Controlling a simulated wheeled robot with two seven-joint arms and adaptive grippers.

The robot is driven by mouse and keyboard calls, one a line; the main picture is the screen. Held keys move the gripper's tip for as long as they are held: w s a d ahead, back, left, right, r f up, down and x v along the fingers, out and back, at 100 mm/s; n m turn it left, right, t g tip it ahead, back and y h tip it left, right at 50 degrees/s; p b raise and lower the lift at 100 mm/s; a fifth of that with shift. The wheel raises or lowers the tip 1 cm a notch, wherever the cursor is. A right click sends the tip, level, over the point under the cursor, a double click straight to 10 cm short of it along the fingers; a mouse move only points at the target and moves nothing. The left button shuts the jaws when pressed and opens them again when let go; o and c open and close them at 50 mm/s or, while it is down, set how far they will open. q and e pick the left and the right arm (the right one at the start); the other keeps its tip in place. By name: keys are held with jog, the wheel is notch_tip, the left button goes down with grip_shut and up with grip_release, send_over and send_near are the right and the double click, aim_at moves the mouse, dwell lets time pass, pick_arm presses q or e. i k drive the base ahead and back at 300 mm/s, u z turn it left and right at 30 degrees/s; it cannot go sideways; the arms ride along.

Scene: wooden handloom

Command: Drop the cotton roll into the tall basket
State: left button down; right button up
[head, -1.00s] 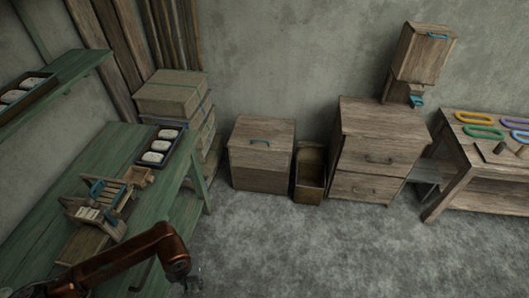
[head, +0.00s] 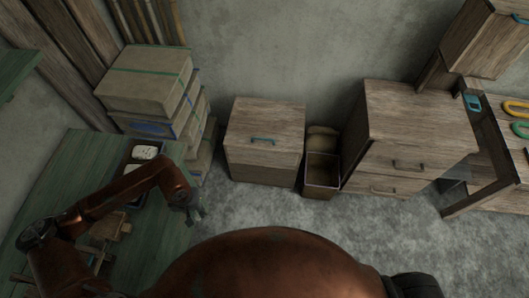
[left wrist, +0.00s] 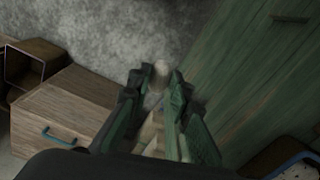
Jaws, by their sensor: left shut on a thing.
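My left gripper (head: 195,212) is over the front edge of the green table in the head view. In the left wrist view, its fingers (left wrist: 153,82) are shut on a pale cotton roll (left wrist: 152,128), largely hidden between them. The tall basket (head: 321,178) is a narrow, open brown box on the floor, between a low chest and a drawer cabinet. It also shows at the upper left of the left wrist view (left wrist: 38,57). The gripper is left of the basket in the head view and apart from it. My right gripper is out of view.
The low wooden chest (head: 264,140) with a blue handle stands left of the basket, the drawer cabinet (head: 415,130) right of it. Stacked boxes (head: 146,82) stand behind the green table (head: 80,165). A dark tray (left wrist: 288,158) lies on the table. Grey floor is clear before the basket.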

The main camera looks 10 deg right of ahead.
aim_at(322, 180)
jog(key=i, duration=0.65)
jog(key=z, duration=1.95)
